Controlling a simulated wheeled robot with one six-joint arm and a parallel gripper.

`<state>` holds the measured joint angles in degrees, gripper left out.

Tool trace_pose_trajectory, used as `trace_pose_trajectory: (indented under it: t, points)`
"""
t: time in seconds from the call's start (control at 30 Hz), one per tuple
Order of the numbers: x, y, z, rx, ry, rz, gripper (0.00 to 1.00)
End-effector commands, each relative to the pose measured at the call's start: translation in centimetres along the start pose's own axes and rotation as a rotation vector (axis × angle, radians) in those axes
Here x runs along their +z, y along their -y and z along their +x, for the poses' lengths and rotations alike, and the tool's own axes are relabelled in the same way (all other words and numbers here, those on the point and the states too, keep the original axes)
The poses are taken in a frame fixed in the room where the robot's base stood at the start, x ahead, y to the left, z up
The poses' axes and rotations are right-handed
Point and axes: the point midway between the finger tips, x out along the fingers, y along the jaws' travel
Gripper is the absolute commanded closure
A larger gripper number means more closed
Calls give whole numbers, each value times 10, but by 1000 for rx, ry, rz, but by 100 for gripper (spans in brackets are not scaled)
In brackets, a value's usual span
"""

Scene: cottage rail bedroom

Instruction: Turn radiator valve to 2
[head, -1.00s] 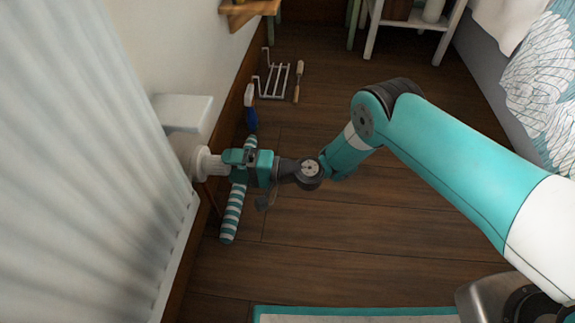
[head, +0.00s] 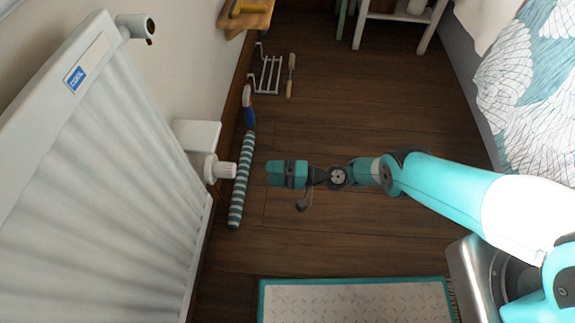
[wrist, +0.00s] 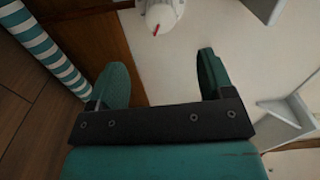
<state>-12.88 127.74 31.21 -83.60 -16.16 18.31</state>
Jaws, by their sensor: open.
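The radiator valve (head: 222,170) is a white ribbed knob at the lower side of the white radiator (head: 120,150). In the wrist view the valve (wrist: 163,16) shows at the top with a red mark on it. The number it is set to cannot be read. My gripper (head: 268,172) is to the right of the valve in the head view, apart from it. In the wrist view my gripper (wrist: 158,78) has its two teal fingers spread wide, with nothing between them but wall behind.
A teal-and-white striped roll (head: 241,180) lies on the floor between the valve and my gripper in the picture. A blue-and-white bottle (head: 248,108), a white wire rack (head: 268,75) and a brush (head: 290,75) lie beyond. A bed (head: 530,80) stands right; the middle floor is clear.

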Motion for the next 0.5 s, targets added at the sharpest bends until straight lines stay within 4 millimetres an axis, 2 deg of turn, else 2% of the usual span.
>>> trace_pose_trajectory:
  t: [0.07,0.2,0.5]
  points:
    - [1,6,-12,2,-3,0,26]
    - [0,0,-22,-2,-1,-1,26]
    - [1,0,-37,1,1,0,26]
